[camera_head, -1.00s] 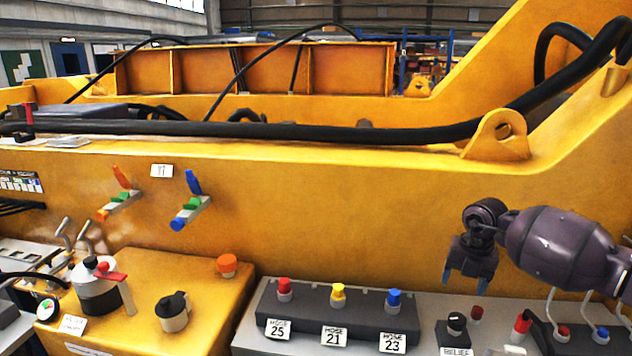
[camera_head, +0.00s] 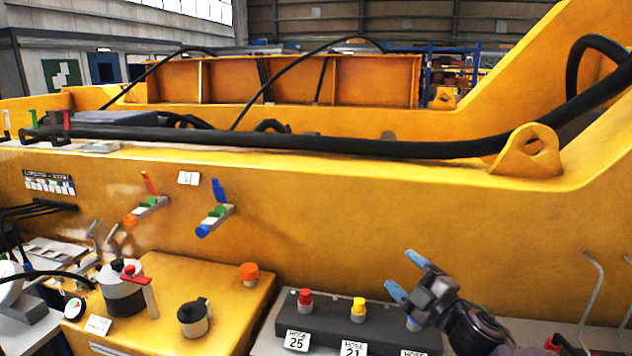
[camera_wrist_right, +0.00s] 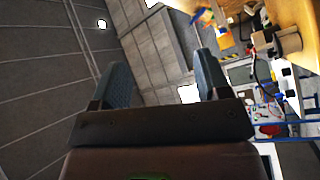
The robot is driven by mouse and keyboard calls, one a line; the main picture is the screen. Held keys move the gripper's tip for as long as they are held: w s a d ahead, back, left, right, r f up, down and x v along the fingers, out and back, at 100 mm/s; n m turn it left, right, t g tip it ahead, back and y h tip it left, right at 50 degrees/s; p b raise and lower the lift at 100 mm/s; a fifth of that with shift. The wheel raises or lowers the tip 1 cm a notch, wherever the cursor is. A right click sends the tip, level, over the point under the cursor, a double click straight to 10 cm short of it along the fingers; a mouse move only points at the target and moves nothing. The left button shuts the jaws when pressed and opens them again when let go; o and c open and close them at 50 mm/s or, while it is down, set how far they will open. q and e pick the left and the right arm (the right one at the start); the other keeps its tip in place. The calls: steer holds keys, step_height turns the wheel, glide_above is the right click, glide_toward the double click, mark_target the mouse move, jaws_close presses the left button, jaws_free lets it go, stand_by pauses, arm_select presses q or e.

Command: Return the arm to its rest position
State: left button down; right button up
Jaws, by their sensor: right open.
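My right gripper (camera_head: 404,274) is in the lower right of the head view, in front of the yellow casting wall. Its two blue-tipped fingers are apart and point up and to the left, with nothing between them. It partly covers the right end of the grey hose block (camera_head: 325,322) and its blue knob. In the right wrist view the two fingers (camera_wrist_right: 160,85) also stand wide apart and empty, with wall panels and floor behind them. My left gripper is not clearly in view; a white and grey rounded part shows at the far left edge.
The yellow casting (camera_head: 400,215) fills the middle, with a black hose (camera_head: 330,147) along its top. Two levers, one orange (camera_head: 148,182) and one blue (camera_head: 218,190), stick out from it. A yellow box (camera_head: 225,310) carries a handled valve (camera_head: 124,292), a black-topped knob (camera_head: 194,318) and an orange button (camera_head: 249,272).

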steer(key=s+d+f+m+g+h, duration=0.1)
steer(key=s+d+f+m+h, duration=0.2)
steer(key=s+f+m+h, duration=0.25)
steer(key=s+d+f+m+h, duration=0.2)
steer(key=s+d+f+m, duration=0.15)
steer(key=f+m, duration=0.4)
steer(key=s+d+f+m+g+h, duration=0.1)
steer(key=s+f+m+g+h, duration=0.1)
steer(key=s+f, duration=0.6)
steer(key=s+d+f+m+g+h, duration=0.2)
steer(key=s+f, duration=0.6)
steer(key=s, duration=0.5)
steer(key=shift+s+d+f+m, duration=0.25)
steer(key=shift+m, duration=0.35)
steer(key=shift+c, duration=0.3)
